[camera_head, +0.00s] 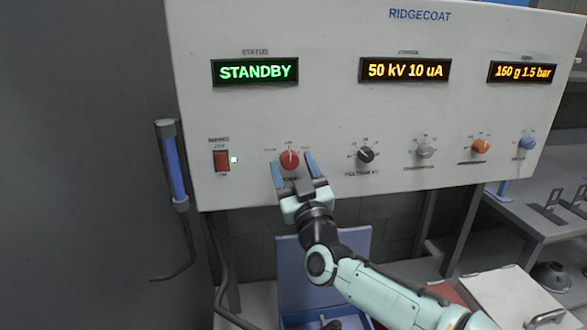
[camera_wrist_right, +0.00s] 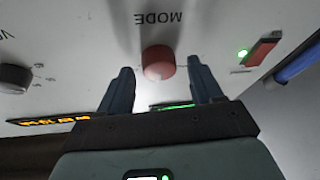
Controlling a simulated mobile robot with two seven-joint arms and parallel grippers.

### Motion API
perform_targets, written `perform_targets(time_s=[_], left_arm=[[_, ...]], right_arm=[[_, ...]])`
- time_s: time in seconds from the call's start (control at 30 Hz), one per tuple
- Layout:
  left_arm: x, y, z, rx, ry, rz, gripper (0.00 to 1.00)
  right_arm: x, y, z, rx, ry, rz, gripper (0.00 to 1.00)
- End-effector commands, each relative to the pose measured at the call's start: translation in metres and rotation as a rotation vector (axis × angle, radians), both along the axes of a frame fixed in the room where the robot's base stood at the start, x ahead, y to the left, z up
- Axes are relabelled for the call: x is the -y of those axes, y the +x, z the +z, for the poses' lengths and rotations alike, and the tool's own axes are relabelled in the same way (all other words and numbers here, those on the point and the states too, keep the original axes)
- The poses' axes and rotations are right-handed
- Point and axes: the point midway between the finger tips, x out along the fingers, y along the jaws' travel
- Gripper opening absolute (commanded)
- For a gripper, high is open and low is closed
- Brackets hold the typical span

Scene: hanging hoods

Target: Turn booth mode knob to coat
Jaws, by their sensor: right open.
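The mode knob is the red round knob (camera_head: 289,159) low on the left part of the white control panel (camera_head: 330,110). In the right wrist view the red knob (camera_wrist_right: 158,62) sits below the upside-down word MODE. My right gripper (camera_head: 294,166) is open, with one blue finger on each side of the knob. In the wrist view the fingers of the right gripper (camera_wrist_right: 160,80) show gaps to the knob on both sides. The knob's pointer direction is too small to tell. The green status display (camera_head: 254,72) reads STANDBY. My left gripper is not in view.
To the left of the knob is a red rocker switch (camera_head: 221,161) with a lit green lamp.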

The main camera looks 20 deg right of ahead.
Motion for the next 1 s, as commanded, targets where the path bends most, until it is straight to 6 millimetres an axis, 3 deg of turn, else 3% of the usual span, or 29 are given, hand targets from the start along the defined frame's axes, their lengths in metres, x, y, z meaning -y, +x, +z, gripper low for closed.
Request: perform_targets(time_s=[0.03, 0.17, 0.2, 0.57, 1.0], left_arm=[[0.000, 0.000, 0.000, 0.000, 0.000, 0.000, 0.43], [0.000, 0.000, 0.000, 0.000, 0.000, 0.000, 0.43], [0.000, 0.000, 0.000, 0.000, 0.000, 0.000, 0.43], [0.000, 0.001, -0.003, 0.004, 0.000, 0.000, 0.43], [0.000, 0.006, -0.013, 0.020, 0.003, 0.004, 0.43]], right_arm=[[0.000, 0.000, 0.000, 0.000, 0.000, 0.000, 0.56], [0.000, 0.000, 0.000, 0.000, 0.000, 0.000, 0.13], [0.000, 0.000, 0.000, 0.000, 0.000, 0.000, 0.10], [-0.001, 0.000, -0.001, 0.011, 0.050, 0.003, 0.10], [-0.005, 0.001, -0.002, 0.094, 0.375, 0.005, 0.10]])
